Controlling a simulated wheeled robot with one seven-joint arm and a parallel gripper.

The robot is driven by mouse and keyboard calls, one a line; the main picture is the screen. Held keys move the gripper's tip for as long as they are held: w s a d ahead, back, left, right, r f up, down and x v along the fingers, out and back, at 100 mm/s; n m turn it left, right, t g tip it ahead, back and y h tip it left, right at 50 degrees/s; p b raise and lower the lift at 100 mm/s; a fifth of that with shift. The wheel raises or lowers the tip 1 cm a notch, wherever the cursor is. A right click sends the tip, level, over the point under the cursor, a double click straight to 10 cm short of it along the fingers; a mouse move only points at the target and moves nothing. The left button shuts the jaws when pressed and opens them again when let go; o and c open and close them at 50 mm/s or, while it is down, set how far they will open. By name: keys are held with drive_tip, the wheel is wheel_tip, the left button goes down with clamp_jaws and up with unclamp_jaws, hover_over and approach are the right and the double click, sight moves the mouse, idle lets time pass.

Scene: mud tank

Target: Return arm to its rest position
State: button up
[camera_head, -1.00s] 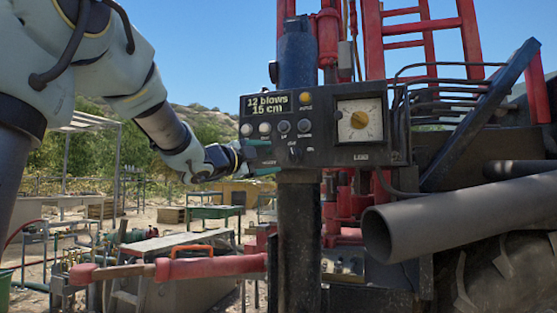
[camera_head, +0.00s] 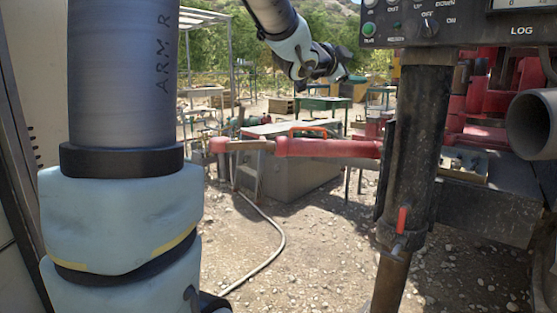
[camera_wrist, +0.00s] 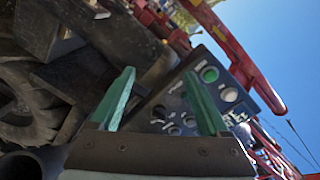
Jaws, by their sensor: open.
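My arm shows in the head view, with a large grey and pale blue section (camera_head: 122,220) in the left foreground. Its far end comes down from the top middle to my gripper (camera_head: 346,66), which is small and dark there. The gripper is left of and below the control panel (camera_head: 418,22), with a gap between them. In the wrist view my gripper (camera_wrist: 160,92) is open, its two green fingers apart with nothing between them. The panel (camera_wrist: 205,72), with its knobs and a green button, shows tilted beyond the fingers.
A dark steel post (camera_head: 412,150) stands under the panel, with a grey pipe (camera_head: 533,122) to its right. A red bar (camera_head: 325,148) reaches left from the post, in front of a grey tank (camera_head: 290,172). A hose (camera_head: 268,258) lies on open gravel.

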drive_tip(key=s+a+f+n+g+y, duration=0.1)
drive_tip(key=a+f+n+g+y, duration=0.1)
drive_tip(key=a+f+n+y, duration=1.15)
drive_tip(key=s+a+f+n+g+h, duration=0.15)
drive_tip(key=s+a+f+g, duration=0.25)
drive_tip(key=s+a+f, duration=0.5)
drive_tip(key=s+a+f+n+g, duration=0.3)
drive_tip(key=s+a+f+g, duration=0.15)
drive_tip(key=s+f, duration=0.65)
wheel_tip(320, 180, up, 15)
drive_tip(key=p, duration=1.7)
drive_tip(key=shift+s+a+r+n, duration=0.15)
drive_tip(key=shift+a+n, duration=0.05)
drive_tip(key=shift+n, duration=0.2)
